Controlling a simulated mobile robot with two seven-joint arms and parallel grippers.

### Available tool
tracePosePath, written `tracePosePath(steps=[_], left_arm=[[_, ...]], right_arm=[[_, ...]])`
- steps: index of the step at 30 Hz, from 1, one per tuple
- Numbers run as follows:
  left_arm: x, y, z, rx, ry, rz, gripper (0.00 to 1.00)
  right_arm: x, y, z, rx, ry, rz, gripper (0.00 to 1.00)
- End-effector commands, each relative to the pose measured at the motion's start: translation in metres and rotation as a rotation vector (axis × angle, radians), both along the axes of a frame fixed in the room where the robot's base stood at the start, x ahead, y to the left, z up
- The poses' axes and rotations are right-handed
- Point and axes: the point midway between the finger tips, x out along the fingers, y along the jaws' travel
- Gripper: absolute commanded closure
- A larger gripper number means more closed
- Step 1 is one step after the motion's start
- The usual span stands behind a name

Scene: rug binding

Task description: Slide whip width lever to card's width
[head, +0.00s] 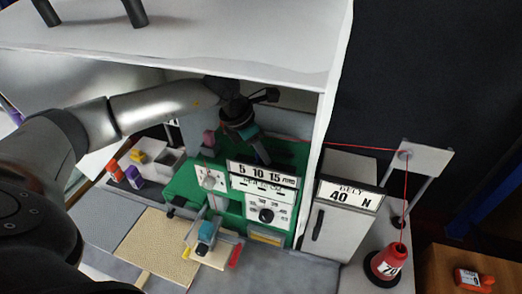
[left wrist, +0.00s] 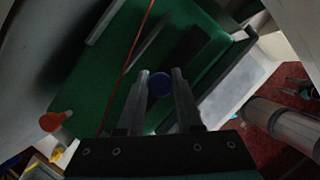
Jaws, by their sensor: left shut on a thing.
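My left gripper (head: 252,136) reaches down behind the top of the green machine (head: 180,184), just above the white scale plate (head: 262,174) marked 5, 10, 15 mm. In the left wrist view its fingers (left wrist: 160,88) are closed on a round dark blue knob (left wrist: 160,84), which looks like the end of the width lever. The lever's shaft and any pointer on the scale are hidden, so I cannot read its setting. I cannot make out a card with a width on it. My right gripper is not in view.
A dial plate (head: 266,213) is below the scale. A red thread (head: 362,147) runs to a post above a red cone weight (head: 388,264). A white panel (head: 200,38) overhangs the arm.

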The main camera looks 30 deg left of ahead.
Motion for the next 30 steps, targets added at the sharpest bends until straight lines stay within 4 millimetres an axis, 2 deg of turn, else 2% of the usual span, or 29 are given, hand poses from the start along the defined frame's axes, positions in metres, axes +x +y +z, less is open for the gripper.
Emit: tracePosePath(steps=[6, 15, 25, 26, 30], left_arm=[[0.001, -0.002, 0.001, -0.001, -0.002, -0.001, 1.0], [0.01, -0.041, 0.0, -0.004, -0.003, -0.005, 1.0], [0.011, -0.046, 0.001, -0.007, -0.005, -0.005, 1.0], [0.011, -0.046, 0.001, -0.007, -0.005, -0.005, 0.65], [0.011, -0.046, 0.001, -0.006, -0.003, -0.004, 0.49]], right_arm=[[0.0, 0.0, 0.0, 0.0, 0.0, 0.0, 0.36], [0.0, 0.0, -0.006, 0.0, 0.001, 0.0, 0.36], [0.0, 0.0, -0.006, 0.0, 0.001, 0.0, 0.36], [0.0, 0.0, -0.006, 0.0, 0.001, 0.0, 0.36], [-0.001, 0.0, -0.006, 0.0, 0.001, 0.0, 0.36]])
